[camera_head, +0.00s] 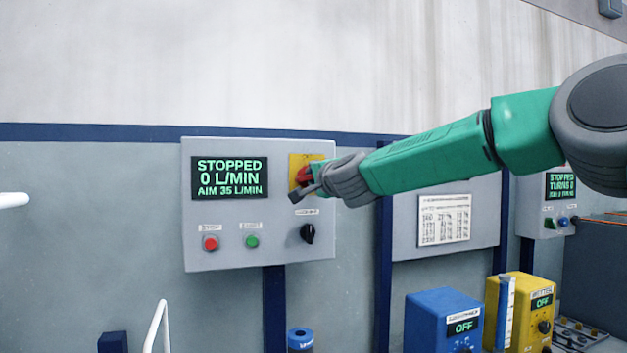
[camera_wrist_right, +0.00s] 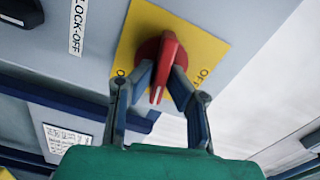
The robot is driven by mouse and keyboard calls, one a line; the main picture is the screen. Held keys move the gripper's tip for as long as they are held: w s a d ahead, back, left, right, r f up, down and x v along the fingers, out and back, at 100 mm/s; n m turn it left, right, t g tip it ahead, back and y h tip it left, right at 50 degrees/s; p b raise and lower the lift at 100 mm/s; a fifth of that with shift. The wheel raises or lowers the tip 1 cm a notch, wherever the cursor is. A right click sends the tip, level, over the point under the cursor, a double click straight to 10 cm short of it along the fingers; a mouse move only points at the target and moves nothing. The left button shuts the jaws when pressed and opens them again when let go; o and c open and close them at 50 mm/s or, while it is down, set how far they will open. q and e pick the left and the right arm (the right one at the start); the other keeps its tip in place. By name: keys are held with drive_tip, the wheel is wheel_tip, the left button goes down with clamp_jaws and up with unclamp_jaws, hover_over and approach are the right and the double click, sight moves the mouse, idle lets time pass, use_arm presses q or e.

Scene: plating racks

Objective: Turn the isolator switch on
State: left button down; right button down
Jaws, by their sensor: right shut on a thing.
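The isolator switch is a red rotary handle (camera_head: 303,178) on a yellow square plate (camera_head: 295,160), at the upper right of a grey control panel (camera_head: 225,262). My right gripper (camera_head: 308,190) reaches it from the right and is shut on the red handle. In the right wrist view, the two fingers (camera_wrist_right: 161,82) stand on either side of the red handle (camera_wrist_right: 164,64). The handle's bar lies between a partly hidden label on the left of the yellow plate and "OFF" on its right. The panel display (camera_head: 230,178) reads STOPPED, 0 L/MIN, AIM 35 L/MIN. My left gripper is out of view.
Below the display are a red button (camera_head: 210,243) and a green button (camera_head: 252,241). A black knob (camera_head: 307,233) sits under the switch. A paper chart (camera_head: 444,220) hangs to the right. Blue (camera_head: 435,310) and yellow (camera_head: 521,290) boxes showing OFF stand at the lower right.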

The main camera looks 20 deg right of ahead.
drive_tip(key=shift+d+r+m+b, duration=0.1)
drive_tip(key=shift+d+m+b, duration=0.05)
drive_tip(key=shift+m, duration=0.45)
drive_tip(key=shift+d+r+m+b, duration=0.1)
drive_tip(key=shift+m+b, duration=0.05)
drive_tip(key=shift+m, duration=0.45)
drive_tip(key=c, duration=2)
unclamp_jaws()
drive_tip(key=o, duration=0.4)
drive_tip(key=shift+w+f, duration=0.1)
drive_tip(key=shift+w, duration=0.1)
drive_tip(key=shift+w+f, duration=0.25)
drive_tip(key=shift+w, duration=0.05)
drive_tip(key=shift+s+a+r, duration=0.1)
drive_tip(key=shift+s, duration=0.25)
drive_tip(key=s, duration=1.1)
drive_tip(key=shift+s+d, duration=0.3)
